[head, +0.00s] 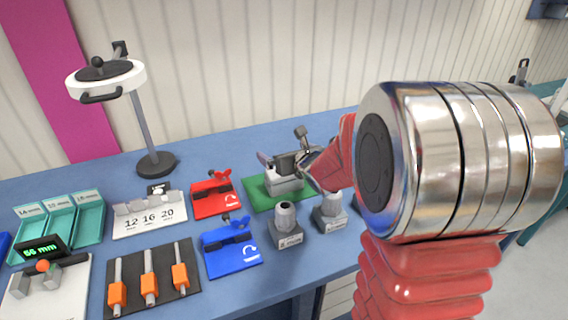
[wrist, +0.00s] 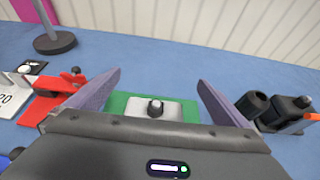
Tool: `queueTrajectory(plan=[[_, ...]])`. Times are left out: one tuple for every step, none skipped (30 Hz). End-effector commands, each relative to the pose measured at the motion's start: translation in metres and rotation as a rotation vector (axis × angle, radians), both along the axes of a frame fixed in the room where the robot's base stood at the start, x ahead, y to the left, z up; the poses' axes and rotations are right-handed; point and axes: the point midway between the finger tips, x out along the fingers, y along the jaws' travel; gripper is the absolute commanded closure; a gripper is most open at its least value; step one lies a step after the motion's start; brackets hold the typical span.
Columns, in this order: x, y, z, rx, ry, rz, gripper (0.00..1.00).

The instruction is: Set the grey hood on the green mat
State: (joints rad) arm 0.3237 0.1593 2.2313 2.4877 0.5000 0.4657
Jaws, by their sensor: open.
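The green mat (head: 257,196) lies on the blue bench, and its edges show in the wrist view (wrist: 118,101). The grey hood (head: 284,186), a pale block with a dark-ringed knob on top, sits on the mat. In the wrist view the hood (wrist: 178,109) shows between my fingers, with its near side hidden by my gripper body. My gripper (wrist: 160,82) is open and empty, its fingers apart on either side of the knob. In the head view my gripper (head: 288,160) is just above the hood and partly covers it.
A red clamp fixture (head: 214,200) stands left of the mat and a blue one (head: 231,251) in front. Two grey fittings on blocks (head: 286,222) stand close in front of the mat. Dark-capped items (wrist: 290,110) stand to the right. The bench behind the mat is clear.

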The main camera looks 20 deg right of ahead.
Motion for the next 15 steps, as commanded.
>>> queueTrajectory(plan=[[0.000, 0.000, 0.009, -0.002, -0.003, 0.000, 0.00], [0.000, 0.000, 0.013, -0.002, -0.003, 0.000, 0.00], [0.000, 0.000, 0.017, -0.002, -0.002, 0.001, 0.00], [0.000, 0.000, 0.020, -0.001, -0.001, 0.000, 0.00], [0.000, 0.000, 0.023, -0.001, -0.001, 0.000, 0.00], [0.000, 0.000, 0.026, -0.001, -0.002, 0.000, 0.00], [0.000, 0.000, 0.028, -0.001, -0.001, 0.000, 0.00], [0.000, 0.000, 0.030, -0.001, -0.001, 0.000, 0.00], [0.000, 0.000, 0.031, -0.001, 0.000, -0.001, 0.00], [0.000, 0.000, 0.031, -0.001, 0.000, -0.001, 0.00], [0.000, 0.000, 0.031, -0.001, 0.001, -0.001, 0.00], [0.000, 0.000, 0.031, 0.000, 0.001, -0.001, 0.00], [0.000, 0.000, 0.031, 0.000, 0.001, -0.001, 0.00], [0.000, 0.000, 0.031, 0.000, 0.001, -0.001, 0.00], [0.000, 0.000, 0.031, 0.000, 0.001, -0.001, 0.00]])
